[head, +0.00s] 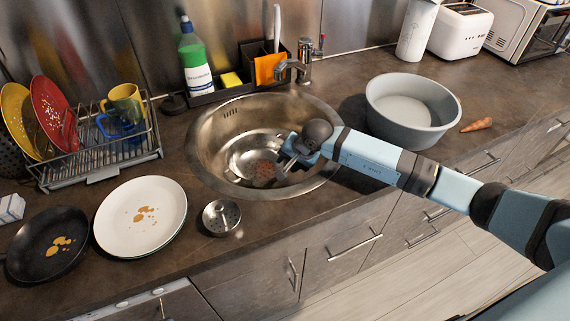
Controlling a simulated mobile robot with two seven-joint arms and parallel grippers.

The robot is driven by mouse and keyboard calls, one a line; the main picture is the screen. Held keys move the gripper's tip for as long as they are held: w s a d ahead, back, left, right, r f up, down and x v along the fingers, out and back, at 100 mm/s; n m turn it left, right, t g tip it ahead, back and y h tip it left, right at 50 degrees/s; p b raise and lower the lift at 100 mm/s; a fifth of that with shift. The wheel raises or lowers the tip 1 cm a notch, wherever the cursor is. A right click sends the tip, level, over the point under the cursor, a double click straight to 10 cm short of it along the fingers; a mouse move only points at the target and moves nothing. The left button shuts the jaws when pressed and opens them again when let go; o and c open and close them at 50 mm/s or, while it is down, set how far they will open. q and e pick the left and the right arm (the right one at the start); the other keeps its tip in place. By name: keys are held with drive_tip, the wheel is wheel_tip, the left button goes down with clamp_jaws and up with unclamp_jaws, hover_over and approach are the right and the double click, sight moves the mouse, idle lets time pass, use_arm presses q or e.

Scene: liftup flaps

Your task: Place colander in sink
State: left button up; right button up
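The round metal sink (207,150) is set into the brown counter. A shiny metal bowl that looks like the colander (240,160) sits inside the sink, low in the basin; its centre looks dotted and reddish. My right gripper (284,169) reaches in from the right over the sink's right side, pointing down at the colander's right edge. Its fingers overlap that edge, and I cannot tell whether they grip it or are open. The colander's right side is partly hidden by the gripper. My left gripper is not in view.
A faucet (297,68) stands behind the sink. A grey basin (408,112) and a carrot (476,125) are to the right. A dish rack (100,155), plates (140,217), a pan (47,245) and a small perforated metal cup (221,217) are left and in front.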

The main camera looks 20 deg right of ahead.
drive_tip(key=v, duration=0.9)
